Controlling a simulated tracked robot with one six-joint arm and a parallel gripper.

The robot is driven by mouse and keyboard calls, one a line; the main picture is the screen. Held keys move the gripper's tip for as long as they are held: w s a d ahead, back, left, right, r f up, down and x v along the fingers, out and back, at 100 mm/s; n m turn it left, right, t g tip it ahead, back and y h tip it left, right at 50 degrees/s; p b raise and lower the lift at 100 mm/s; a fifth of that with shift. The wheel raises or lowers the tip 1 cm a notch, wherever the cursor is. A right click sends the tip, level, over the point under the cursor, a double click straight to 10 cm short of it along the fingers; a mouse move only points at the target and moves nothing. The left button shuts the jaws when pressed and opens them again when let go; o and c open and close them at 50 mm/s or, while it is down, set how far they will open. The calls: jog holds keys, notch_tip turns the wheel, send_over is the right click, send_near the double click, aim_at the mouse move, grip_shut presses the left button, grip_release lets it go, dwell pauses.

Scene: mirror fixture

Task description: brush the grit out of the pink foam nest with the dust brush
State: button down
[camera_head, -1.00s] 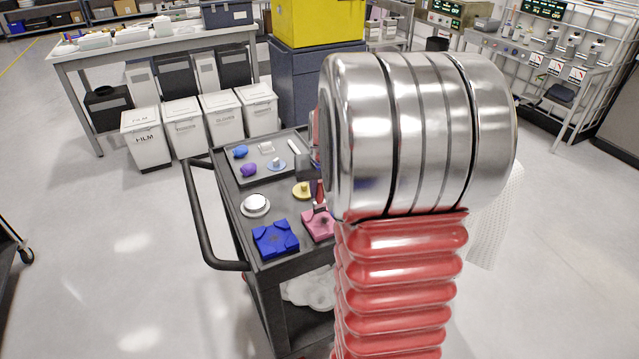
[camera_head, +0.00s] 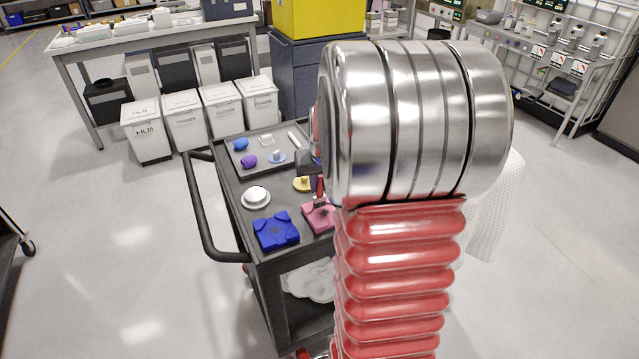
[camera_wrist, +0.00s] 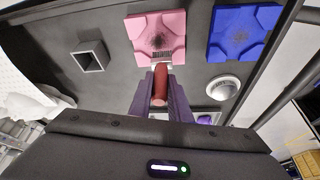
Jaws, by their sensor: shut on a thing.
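The pink foam nest (camera_wrist: 175,27) lies on the dark cart top, with a dark patch of grit (camera_wrist: 158,41) in its hollow. In the head view the nest (camera_head: 314,219) is partly hidden behind my arm. My gripper (camera_wrist: 160,88) is shut on the red handle of the dust brush (camera_wrist: 160,84). In the head view the brush's red handle (camera_head: 320,187) stands roughly upright by the nest.
A blue foam nest (camera_wrist: 262,18), also with a dark patch, lies beside the pink one. A white round piece (camera_head: 256,194) and a yellow disc (camera_head: 302,184) sit nearby. A grey tray (camera_head: 262,172) holds several small parts. A square open socket (camera_wrist: 89,57) stands on the other side.

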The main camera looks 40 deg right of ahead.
jog(key=shift+f, duration=0.4)
jog(key=shift+s+a+r, duration=0.1)
jog(key=shift+s+a, duration=0.15)
jog(key=shift+s, duration=0.55)
jog(key=shift+s+a, duration=0.2)
jog(key=shift+s, duration=0.55)
jog(key=shift+w, duration=0.15)
jog(key=shift+w+d, duration=0.25)
jog(key=shift+w, duration=0.45)
jog(key=shift+w+d, duration=0.25)
jog(key=shift+w, duration=0.45)
jog(key=shift+f, duration=0.2)
jog(key=shift+s, duration=0.1)
jog(key=shift+s+a, duration=0.25)
jog(key=shift+s, duration=0.5)
jog(key=shift+s+a, duration=0.25)
jog(key=shift+s, duration=0.45)
jog(key=shift+d, duration=0.1)
